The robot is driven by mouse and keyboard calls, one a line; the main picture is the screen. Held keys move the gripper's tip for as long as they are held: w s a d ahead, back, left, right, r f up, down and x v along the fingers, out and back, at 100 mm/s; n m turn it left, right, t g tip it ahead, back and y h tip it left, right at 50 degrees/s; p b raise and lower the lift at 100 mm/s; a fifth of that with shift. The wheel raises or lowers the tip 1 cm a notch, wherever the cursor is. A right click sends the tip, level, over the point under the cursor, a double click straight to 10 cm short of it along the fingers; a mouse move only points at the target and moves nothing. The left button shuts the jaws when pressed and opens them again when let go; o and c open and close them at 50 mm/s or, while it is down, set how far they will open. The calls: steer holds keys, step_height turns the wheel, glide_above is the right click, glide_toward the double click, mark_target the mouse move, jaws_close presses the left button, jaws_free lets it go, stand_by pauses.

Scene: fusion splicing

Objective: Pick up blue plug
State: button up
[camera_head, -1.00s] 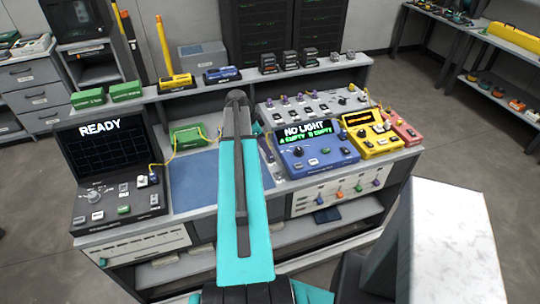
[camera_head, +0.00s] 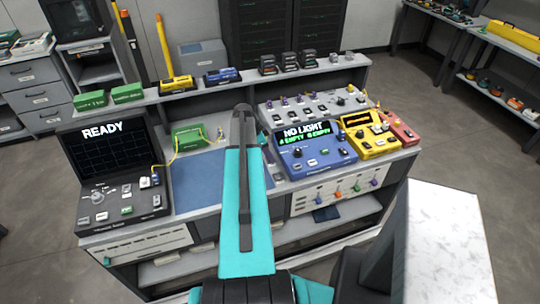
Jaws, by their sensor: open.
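A small blue plug (camera_head: 319,200) shows at the left end of a row of coloured plugs on the pale front panel below the blue meter. It is too small to make out its details. My cyan arm reaches forward over the bench, and its dark elbow is near the back of the blue mat. My gripper (camera_head: 270,170) is mostly hidden behind the arm, with only a small part showing just right of it, left of the blue meter. It is open, and apart from the blue plug. I see nothing held, though its fingertips are not clear.
The blue meter (camera_head: 314,150) reads "NO LIGHT", with a yellow unit (camera_head: 368,136) and a red unit (camera_head: 399,130) to its right. A black splicer (camera_head: 112,190) reading "READY" stands left of the blue mat (camera_head: 195,182). A white-topped surface (camera_head: 445,240) is at the lower right.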

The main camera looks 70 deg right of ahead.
stand_by(0.4)
jaws_close()
steer(key=shift+r, duration=0.15)
steer(key=shift+r+b, duration=1.1)
steer(key=shift+r, duration=0.25)
steer(key=shift+a+r, duration=0.2)
steer(key=shift+a, duration=0.05)
steer(key=a+b, duration=0.1)
steer(key=a, duration=0.3)
steer(key=w+a+r+b, duration=0.1)
steer(key=a+b, duration=0.1)
steer(key=a, duration=0.3)
steer(key=w+a+b, duration=0.1)
steer(key=a+b, duration=0.1)
steer(key=a, duration=0.2)
steer(key=shift+a+r, duration=0.15)
steer(key=shift+w+a+r+b, duration=0.1)
steer(key=shift+a+b, duration=0.05)
steer(key=shift+a, duration=0.35)
steer(key=shift+w+a+r+b, duration=0.1)
steer(key=shift+a+b, duration=0.05)
steer(key=shift+a, duration=0.35)
